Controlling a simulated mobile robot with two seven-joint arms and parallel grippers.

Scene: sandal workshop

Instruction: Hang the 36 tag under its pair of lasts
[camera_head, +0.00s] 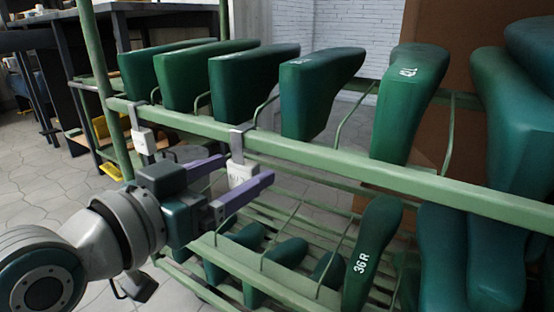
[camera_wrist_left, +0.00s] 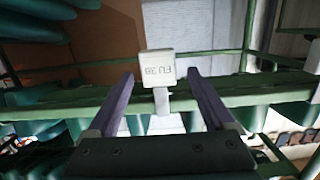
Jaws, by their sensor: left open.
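A pale tag (camera_head: 242,174) hangs by a grey hook from the green upper rail (camera_head: 330,166). In the left wrist view the tag (camera_wrist_left: 158,66) shows upside-down lettering that seems to begin with EU; I cannot read the number surely. My left gripper (camera_head: 246,169) is open, its purple fingers on either side of this tag, with gaps visible in the wrist view (camera_wrist_left: 160,76). A second pale tag (camera_head: 144,141) hangs further left on the same rail. A green last marked 36R (camera_head: 366,262) stands in the lower row; its mate cannot be told. My right gripper is not in view.
Several green lasts, one marked 42L (camera_head: 408,75), stand in the upper row above the rail. Thin green divider wires (camera_head: 350,117) separate them. A green post (camera_head: 97,80) rises at the left. A dark workbench (camera_head: 150,12) stands behind; floor shows at left.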

